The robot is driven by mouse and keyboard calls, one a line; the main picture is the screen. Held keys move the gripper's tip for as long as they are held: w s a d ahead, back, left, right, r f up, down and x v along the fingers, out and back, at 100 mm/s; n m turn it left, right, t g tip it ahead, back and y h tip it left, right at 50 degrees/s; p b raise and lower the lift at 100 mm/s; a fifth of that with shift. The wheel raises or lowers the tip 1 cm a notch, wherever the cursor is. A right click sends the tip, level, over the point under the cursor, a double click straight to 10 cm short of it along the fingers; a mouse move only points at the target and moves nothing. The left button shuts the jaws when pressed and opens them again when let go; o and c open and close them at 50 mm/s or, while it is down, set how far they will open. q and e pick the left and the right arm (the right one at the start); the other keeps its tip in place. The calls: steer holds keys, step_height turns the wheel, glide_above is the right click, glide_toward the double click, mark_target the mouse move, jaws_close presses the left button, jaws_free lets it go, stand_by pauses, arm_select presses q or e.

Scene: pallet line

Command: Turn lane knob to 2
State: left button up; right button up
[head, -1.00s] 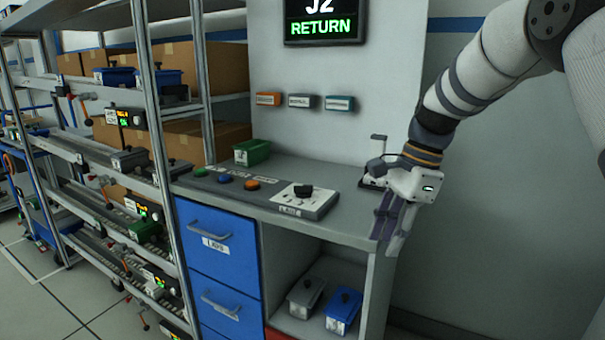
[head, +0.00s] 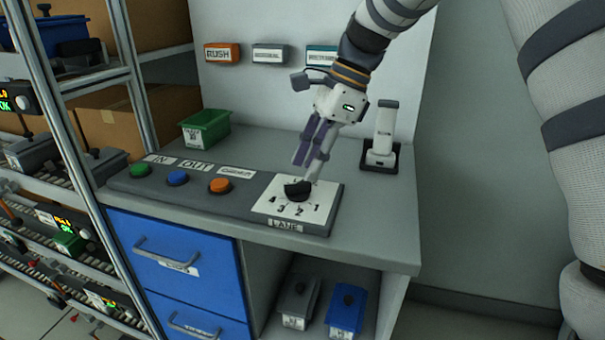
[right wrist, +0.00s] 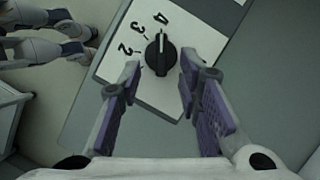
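The lane knob (head: 297,190) is a black dial on a white plate (head: 263,205) numbered 4, 3, 2, 1, above a LANE label (head: 286,226). In the right wrist view the knob (right wrist: 160,53) has its white pointer line up toward the 4; the 3 and 2 show to its left, and the 1 is not visible there. My right gripper (head: 306,168) is open just above the knob, fingers pointing down. In the right wrist view its fingertips (right wrist: 160,72) are on either side of the knob, with visible gaps. My left gripper is not recognisable in either view.
Green (head: 139,170), blue (head: 178,177) and orange (head: 220,185) buttons share the panel left of the knob. A green bin (head: 205,129) stands behind them. A grey-white upright device (head: 382,140) stands at the back right. The counter's right end (head: 375,225) is clear.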

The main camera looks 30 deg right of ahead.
mark_target(301, 183)
steer(key=shift+x, duration=1.8)
steer(key=shift+w, duration=0.1)
jaws_close()
arm_select(q)
steer(key=shift+w, duration=0.1)
